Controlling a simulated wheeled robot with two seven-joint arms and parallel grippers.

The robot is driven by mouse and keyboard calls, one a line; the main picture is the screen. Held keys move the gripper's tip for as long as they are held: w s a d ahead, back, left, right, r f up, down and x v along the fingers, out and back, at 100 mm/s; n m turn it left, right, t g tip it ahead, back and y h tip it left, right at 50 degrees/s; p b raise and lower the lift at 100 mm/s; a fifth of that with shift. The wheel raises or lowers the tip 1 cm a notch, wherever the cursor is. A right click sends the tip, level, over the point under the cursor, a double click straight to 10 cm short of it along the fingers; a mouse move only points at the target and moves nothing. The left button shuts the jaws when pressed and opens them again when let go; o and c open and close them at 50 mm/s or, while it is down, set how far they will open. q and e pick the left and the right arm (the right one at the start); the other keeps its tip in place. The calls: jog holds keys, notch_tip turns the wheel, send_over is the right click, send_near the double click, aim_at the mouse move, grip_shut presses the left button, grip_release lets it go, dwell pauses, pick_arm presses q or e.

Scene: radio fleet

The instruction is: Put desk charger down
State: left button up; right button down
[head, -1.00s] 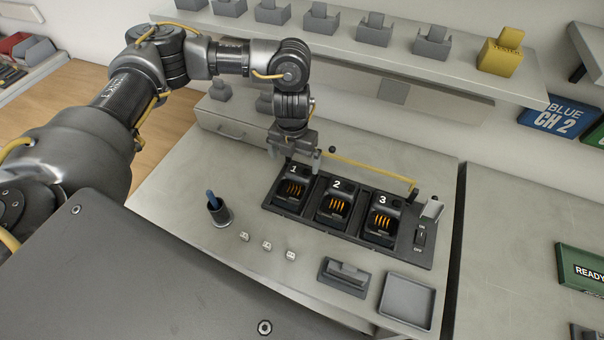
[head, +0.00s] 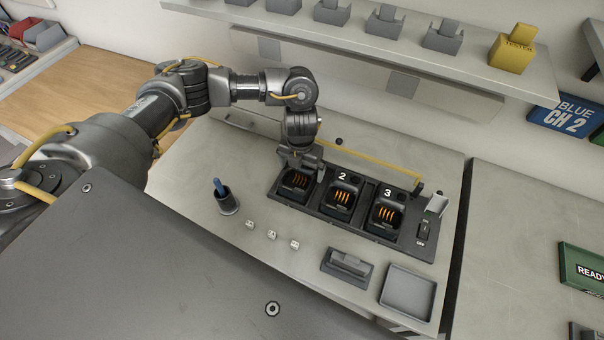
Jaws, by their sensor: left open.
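The black desk charger (head: 362,219) lies flat on the grey worktop. My right gripper is not in view.
A yellow bar (head: 375,160) runs behind the charger. In front are a dark cup with a blue stick (head: 227,203), several small white cubes (head: 271,235), a grey block holder (head: 347,266) and an empty tray (head: 409,292). A shelf (head: 400,52) with grey stands hangs behind.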

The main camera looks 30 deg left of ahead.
pick_arm(q)
notch_tip(320, 180, down, 3)
jog(key=shift+r, duration=0.2)
jog(key=c, duration=1.2)
jog(key=shift+r, duration=0.1)
jog(key=shift+r, duration=0.1)
jog(key=shift+w+r, duration=0.1)
jog(key=shift+r, duration=0.5)
jog(key=s+d+r+b, duration=0.2)
jog(key=s+d+r, duration=0.6)
jog(key=s+r, duration=0.3)
jog(key=shift+d+r, duration=0.3)
jog(key=shift+d, duration=0.1)
